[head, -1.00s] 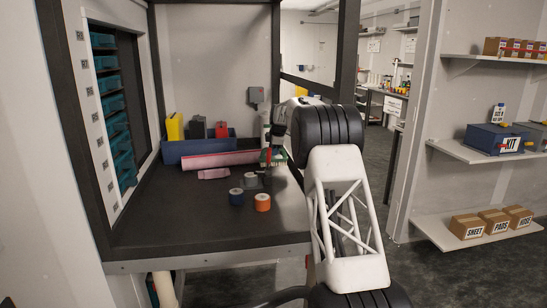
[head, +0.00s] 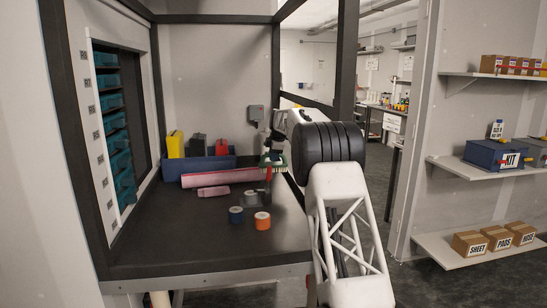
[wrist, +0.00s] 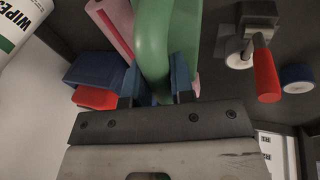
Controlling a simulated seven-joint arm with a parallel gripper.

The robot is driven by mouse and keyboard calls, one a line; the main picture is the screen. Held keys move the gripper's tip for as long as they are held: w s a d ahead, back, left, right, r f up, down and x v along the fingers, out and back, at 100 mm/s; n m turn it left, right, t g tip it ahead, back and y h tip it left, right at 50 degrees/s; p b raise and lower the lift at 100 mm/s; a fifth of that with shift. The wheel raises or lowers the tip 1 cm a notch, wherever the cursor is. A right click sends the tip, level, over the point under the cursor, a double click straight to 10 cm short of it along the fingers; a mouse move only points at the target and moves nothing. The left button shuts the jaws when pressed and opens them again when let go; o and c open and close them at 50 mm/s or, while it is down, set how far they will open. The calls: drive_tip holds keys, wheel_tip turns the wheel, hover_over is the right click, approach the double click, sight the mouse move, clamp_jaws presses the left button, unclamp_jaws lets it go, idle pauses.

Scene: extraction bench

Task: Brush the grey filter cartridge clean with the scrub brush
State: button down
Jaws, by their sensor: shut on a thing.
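My gripper (head: 272,152) is shut on the green scrub brush, above the right part of the bench. In the wrist view, the brush's green handle (wrist: 155,45) stands between the two blue fingertips. In the head view, its pale bristles (head: 273,168) face down, apart from the bench top. A small grey piece (head: 251,198) on the bench, behind the blue and orange rolls, looks like the filter cartridge. A grey piece with a red handle (wrist: 267,76) shows right of the brush in the wrist view. I cannot tell whether it bears the cartridge.
A blue roll (head: 236,215) and an orange roll (head: 262,221) stand in front. A long pink roll (head: 220,174) and a short pink piece (head: 213,191) lie behind. A blue bin (head: 190,168) stands at the back. The bench's front left (head: 165,240) is clear.

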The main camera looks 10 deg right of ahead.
sight(261, 160)
drive_tip(key=shift+a, duration=0.2)
drive_tip(key=a+m+h, duration=0.1)
drive_tip(key=a+m, duration=0.1)
drive_tip(key=s+a+m, duration=0.1)
drive_tip(key=a+m, duration=0.2)
drive_tip(key=shift+s+a+f+h, duration=0.15)
drive_tip(key=shift+a+h, duration=0.1)
drive_tip(key=shift+h, duration=0.15)
drive_tip(key=s+a+r+m+g+h, duration=0.1)
drive_tip(key=s+a+r+m+h, duration=0.1)
drive_tip(key=s+a+m, duration=0.5)
drive_tip(key=shift+s+m+g+h, duration=0.3)
drive_tip(key=shift+s+m+h, duration=0.55)
drive_tip(key=shift+m, duration=2.05)
drive_tip(key=shift+s+y, duration=0.15)
drive_tip(key=shift+y, duration=0.1)
drive_tip(key=shift+f, duration=3.3)
drive_tip(key=shift+f, duration=0.25)
